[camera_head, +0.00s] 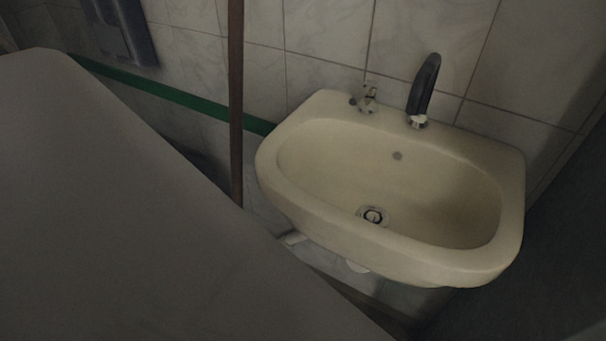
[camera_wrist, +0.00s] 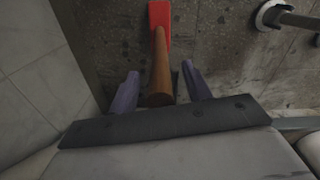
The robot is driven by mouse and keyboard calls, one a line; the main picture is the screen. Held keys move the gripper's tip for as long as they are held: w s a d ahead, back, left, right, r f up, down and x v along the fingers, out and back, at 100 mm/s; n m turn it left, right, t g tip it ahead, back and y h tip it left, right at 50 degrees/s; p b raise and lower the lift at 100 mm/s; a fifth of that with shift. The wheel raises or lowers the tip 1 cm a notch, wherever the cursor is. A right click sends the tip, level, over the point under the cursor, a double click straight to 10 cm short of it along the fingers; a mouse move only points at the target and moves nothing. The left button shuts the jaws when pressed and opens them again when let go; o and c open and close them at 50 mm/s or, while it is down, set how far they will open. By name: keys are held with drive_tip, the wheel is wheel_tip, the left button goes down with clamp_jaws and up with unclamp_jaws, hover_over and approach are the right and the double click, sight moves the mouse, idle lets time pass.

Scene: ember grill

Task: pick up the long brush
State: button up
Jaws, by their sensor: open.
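The long brush has a thin brown wooden handle (camera_head: 237,100) that stands upright beside the sink in the head view. In the wrist view its handle (camera_wrist: 159,75) points away from the camera, down toward a red head (camera_wrist: 159,18) near the floor. My gripper (camera_wrist: 160,82) is open, with one finger on each side of the handle. The near end of the handle shows between the fingers. I cannot tell whether either finger touches it. In the head view my gripper does not show, and the lower part of the brush is hidden behind a large grey surface.
A cream sink (camera_head: 390,255) with a dark tap (camera_head: 423,88) is on the tiled wall, close to the right of the handle. A metal wall unit (camera_head: 122,30) hangs at upper left. A pipe (camera_wrist: 298,18) shows at upper right in the wrist view.

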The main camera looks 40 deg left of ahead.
drive_tip(key=shift+f, duration=0.2)
clamp_jaws()
drive_tip(key=shift+r, duration=0.15)
idle(0.4)
